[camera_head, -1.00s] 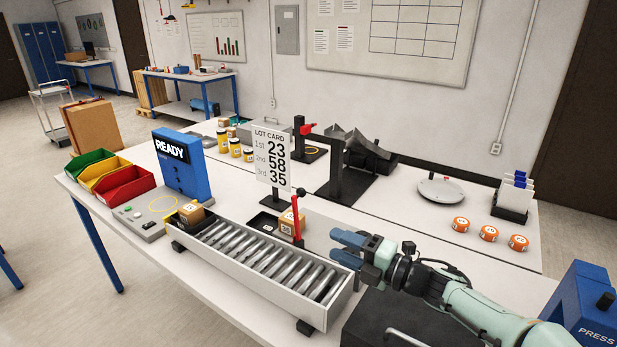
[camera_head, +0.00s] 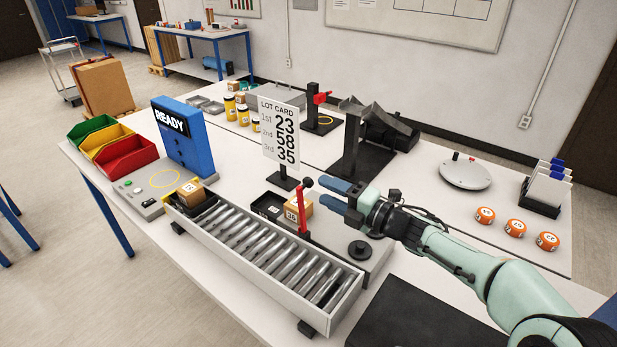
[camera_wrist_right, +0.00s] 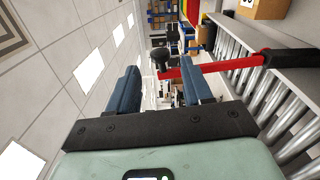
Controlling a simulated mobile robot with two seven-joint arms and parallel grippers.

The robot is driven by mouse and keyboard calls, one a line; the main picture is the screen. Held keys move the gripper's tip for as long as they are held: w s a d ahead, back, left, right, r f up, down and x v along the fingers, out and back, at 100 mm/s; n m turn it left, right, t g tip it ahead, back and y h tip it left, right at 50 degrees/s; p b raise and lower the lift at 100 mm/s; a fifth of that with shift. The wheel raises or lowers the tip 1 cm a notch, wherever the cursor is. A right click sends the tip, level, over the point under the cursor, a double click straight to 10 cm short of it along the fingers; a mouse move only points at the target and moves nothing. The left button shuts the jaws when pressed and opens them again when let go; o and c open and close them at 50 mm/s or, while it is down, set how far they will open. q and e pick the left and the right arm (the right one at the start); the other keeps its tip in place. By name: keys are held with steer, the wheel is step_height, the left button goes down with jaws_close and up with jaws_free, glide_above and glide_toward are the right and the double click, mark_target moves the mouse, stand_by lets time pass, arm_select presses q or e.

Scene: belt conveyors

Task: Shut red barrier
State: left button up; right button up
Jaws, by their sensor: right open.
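The red barrier (camera_head: 301,212) is a thin red bar with a black knob on its end. It stands upright at the far side of the roller conveyor (camera_head: 265,253). My right gripper (camera_head: 324,194) is open and empty, just right of the bar near knob height. In the right wrist view, the red bar (camera_wrist_right: 222,66) runs from a black mount at the right. Its knobbed end shows between the open blue fingers (camera_wrist_right: 160,88), seemingly beyond their tips; contact cannot be told. My left gripper is out of view.
A boxed item (camera_head: 299,207) sits behind the barrier, and another box (camera_head: 191,190) is at the conveyor's left end. The lot card (camera_head: 279,135) stands behind the barrier. A black stand (camera_head: 352,150) is farther back. The rollers are bare along the middle.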

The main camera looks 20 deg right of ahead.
mark_target(313, 184)
steer(key=p+x, duration=0.1)
steer(key=x, duration=0.5)
steer(key=shift+w+a, duration=0.1)
steer(key=shift+w, duration=0.15)
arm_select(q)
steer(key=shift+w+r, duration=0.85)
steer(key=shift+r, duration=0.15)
arm_select(e)
steer(key=shift+c, duration=0.3)
jaws_close()
